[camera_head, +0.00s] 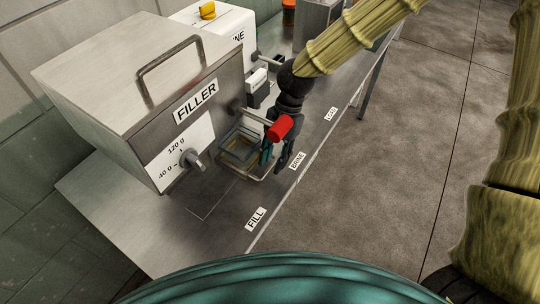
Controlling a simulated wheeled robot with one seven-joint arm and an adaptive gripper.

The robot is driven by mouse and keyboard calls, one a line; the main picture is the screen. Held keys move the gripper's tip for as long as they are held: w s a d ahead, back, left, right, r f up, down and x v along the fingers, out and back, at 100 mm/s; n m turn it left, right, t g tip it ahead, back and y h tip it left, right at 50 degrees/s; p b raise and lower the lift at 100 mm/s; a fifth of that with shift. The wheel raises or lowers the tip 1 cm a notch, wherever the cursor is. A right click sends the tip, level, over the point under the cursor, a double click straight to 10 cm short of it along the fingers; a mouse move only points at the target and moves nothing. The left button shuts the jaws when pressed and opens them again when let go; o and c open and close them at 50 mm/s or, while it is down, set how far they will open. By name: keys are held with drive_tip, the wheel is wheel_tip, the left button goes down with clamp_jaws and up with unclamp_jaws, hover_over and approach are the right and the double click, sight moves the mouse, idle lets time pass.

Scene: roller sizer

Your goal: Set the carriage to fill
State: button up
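The carriage (238,147), a low clear-walled tray with a pale rim, is on the steel bench beside the filler. It stands between the FILL label (255,218) and the BRINE label (298,160), closer in line with BRINE. My gripper (276,163) points down at the carriage's right side, its dark fingers close to or touching it. A teal piece shows between the fingers and the tray; I cannot tell whether it is held.
The filler has a dial (192,159) marked 40 g and 120 g. A white brine box (235,25) with a yellow knob (207,10) stands behind it. A third label (332,114) lies farther along the bench. The bench beside FILL is clear, with faint corner marks.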

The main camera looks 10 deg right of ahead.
sight(269, 167)
drive_tip(key=shift+s+a+f, duration=0.1)
drive_tip(key=shift+s+f, duration=0.1)
drive_tip(key=shift+s, duration=0.25)
drive_tip(key=shift+w+f, duration=0.1)
drive_tip(key=shift+f, duration=0.25)
drive_tip(key=w+f, duration=0.2)
drive_tip(key=shift+w+a+f, duration=0.1)
drive_tip(key=shift+w+a, duration=0.1)
drive_tip(key=shift+w, duration=0.2)
drive_tip(key=shift+s+r, duration=0.2)
drive_tip(key=shift+s, duration=0.3)
drive_tip(key=shift+s+r, duration=0.25)
drive_tip(key=shift+s, duration=0.1)
drive_tip(key=c, duration=0.7)
drive_tip(key=shift+w+f, duration=0.3)
drive_tip(key=shift+w, duration=0.1)
clamp_jaws()
drive_tip(key=shift+s, duration=0.1)
